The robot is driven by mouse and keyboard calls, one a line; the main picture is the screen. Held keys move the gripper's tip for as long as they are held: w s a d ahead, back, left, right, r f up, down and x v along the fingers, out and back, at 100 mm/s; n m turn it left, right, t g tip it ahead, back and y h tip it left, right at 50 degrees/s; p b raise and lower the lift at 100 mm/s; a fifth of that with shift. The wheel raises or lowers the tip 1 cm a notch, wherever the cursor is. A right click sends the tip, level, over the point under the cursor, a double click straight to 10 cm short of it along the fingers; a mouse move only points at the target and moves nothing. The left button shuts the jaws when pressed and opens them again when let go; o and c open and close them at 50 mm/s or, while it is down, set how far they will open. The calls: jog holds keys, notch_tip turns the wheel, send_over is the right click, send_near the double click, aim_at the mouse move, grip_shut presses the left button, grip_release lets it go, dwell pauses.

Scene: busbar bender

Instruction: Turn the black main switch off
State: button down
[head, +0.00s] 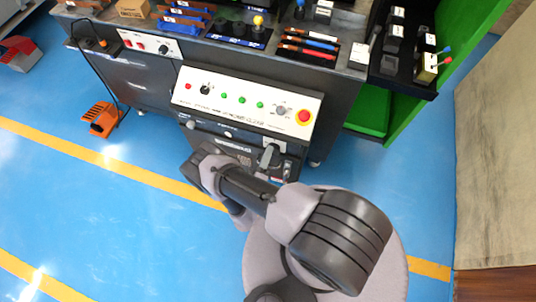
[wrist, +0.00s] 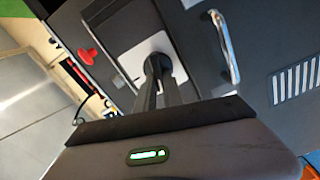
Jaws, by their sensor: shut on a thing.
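In the wrist view, the black main switch (wrist: 179,70) is a round rotary knob on a light plate (wrist: 136,62) on the dark cabinet front. My gripper (wrist: 158,72) reaches straight at it. Its two narrow fingers are shut on the switch's grip, which they partly hide, so its exact angle is hard to read. In the head view, the switch (head: 270,156) shows small on the right of the cabinet front, below the sloped console. My arm comes from the lower right, and the fingers are not clearly seen there.
The white control panel (head: 245,101) carries green buttons and a red emergency stop (head: 304,117). The emergency stop also shows in the wrist view (wrist: 88,56). A metal handle (wrist: 225,47) stands out near the switch. An orange foot pedal (head: 102,119) sits on the blue floor.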

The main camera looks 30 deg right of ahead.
jog(key=shift+f+n+b, duration=0.25)
jog(key=shift+n+b, duration=0.1)
jog(key=shift+n, duration=1.15)
jog(key=c, duration=1.5)
grip_release()
jog(key=shift+o, duration=0.2)
jog(key=p+v, duration=0.2)
jog(key=v, duration=1.5)
jog(key=shift+s, duration=0.2)
jog(key=shift+a+r, duration=0.15)
jog(key=shift+a, duration=0.05)
